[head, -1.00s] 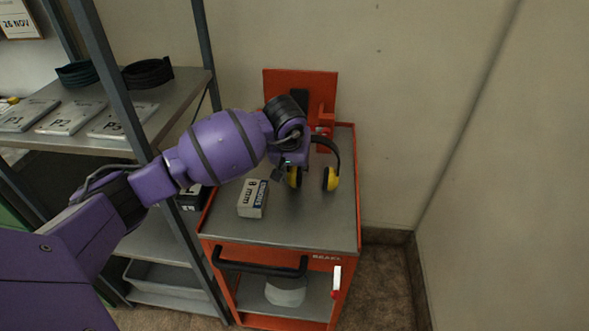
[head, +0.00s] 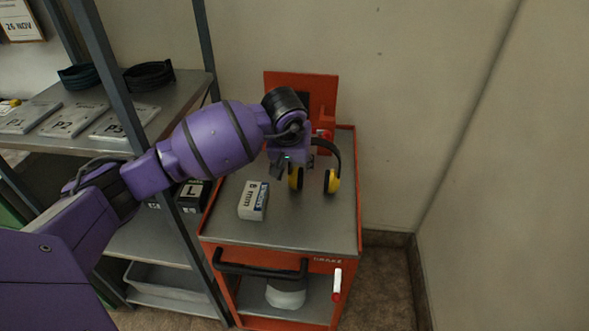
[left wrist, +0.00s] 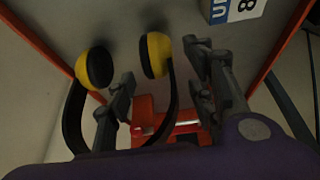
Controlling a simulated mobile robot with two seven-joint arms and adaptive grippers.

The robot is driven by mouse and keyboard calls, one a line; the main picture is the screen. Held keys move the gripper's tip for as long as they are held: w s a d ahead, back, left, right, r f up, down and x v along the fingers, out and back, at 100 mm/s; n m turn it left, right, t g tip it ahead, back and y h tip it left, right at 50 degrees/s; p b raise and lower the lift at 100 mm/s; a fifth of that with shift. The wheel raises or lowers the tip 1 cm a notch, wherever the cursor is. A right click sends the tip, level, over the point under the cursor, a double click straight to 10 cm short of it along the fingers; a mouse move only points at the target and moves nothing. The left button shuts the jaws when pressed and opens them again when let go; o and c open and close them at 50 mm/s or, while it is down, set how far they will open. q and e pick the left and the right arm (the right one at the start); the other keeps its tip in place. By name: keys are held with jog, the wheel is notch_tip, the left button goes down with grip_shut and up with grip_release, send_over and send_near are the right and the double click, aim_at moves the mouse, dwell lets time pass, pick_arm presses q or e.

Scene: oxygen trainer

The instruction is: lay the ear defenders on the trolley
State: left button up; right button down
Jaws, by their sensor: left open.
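The ear defenders (head: 331,181), with two yellow cups and a black band, are on the grey top of the orange trolley (head: 300,226), towards its back. My left gripper (head: 284,170) is open over the trolley, close to the left cup. In the left wrist view one yellow cup (left wrist: 156,55) shows between the two spread fingers, and the other cup (left wrist: 94,67) is outside the left finger. I cannot tell whether a finger touches the ear defenders. My gripper and wrist hide part of the band in the head view. My right gripper is not in view.
A small white and blue box (head: 253,201) stands on the trolley's left side. An orange upright panel (head: 325,85) rises at the trolley's back. A shelf rack with an upright post (head: 121,85) stands to the left. The trolley's front right top is clear; a wall is at right.

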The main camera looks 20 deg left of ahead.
pick_arm(q)
jog(key=v, duration=0.9)
jog(key=shift+s, duration=0.1)
